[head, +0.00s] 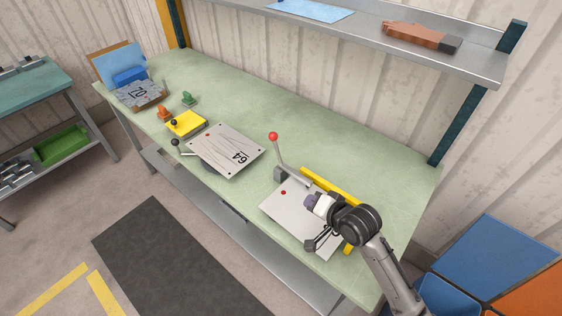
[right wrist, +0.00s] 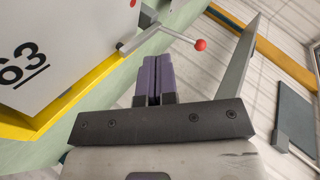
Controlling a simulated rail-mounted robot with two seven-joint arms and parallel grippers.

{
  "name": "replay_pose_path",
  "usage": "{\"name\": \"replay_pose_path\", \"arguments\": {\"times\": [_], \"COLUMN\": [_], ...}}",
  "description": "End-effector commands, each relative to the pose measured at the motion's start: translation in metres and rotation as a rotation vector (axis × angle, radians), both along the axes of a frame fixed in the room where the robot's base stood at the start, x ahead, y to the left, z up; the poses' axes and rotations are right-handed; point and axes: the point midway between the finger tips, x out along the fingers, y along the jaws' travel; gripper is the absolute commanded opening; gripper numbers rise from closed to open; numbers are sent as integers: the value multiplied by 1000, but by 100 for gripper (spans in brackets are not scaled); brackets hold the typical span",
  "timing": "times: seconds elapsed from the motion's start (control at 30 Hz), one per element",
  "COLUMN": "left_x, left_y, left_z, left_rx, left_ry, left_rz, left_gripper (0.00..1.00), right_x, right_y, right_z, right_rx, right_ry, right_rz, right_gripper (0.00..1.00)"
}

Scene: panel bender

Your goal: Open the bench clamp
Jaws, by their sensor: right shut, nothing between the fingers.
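The bench clamp (head: 280,172) stands on the green bench at the back edge of a white plate (head: 283,212). Its lever rises steeply to a red ball knob (head: 273,136), and a grey bar runs from its base toward my right gripper. My right gripper (head: 312,203) is over the plate, its purple fingers together and empty. In the right wrist view the shut fingers (right wrist: 153,78) point toward the lever (right wrist: 168,36) and red knob (right wrist: 201,44), apart from the knob. My left gripper is in neither view.
A second plate marked 64 (head: 225,150) lies to the left, beside a black-knobbed lever (head: 175,142). A yellow block (head: 187,123) is farther left. Yellow rails (head: 330,184) edge the near plate. A shelf (head: 400,50) overhangs the back. The bench behind the clamp is clear.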

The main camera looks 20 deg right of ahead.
Motion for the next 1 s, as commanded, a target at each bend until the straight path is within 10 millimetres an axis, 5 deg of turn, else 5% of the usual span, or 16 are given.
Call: {"name": "replay_pose_path", "arguments": {"times": [0.03, 0.33, 0.57, 1.0], "left_x": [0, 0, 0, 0], "left_y": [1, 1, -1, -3], "left_z": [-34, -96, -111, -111], "left_rx": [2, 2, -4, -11], "left_ry": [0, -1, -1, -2], "left_rz": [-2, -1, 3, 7], "left_gripper": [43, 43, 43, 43], "right_x": [21, 92, 109, 112], "right_y": [-6, -30, -40, -41], "right_z": [-12, 19, 37, 40], "right_rx": [67, 427, 548, 566], "right_ry": [-35, -142, -171, -173], "right_rz": [-30, -143, -170, -173], "right_gripper": [0, 0, 0, 0]}}
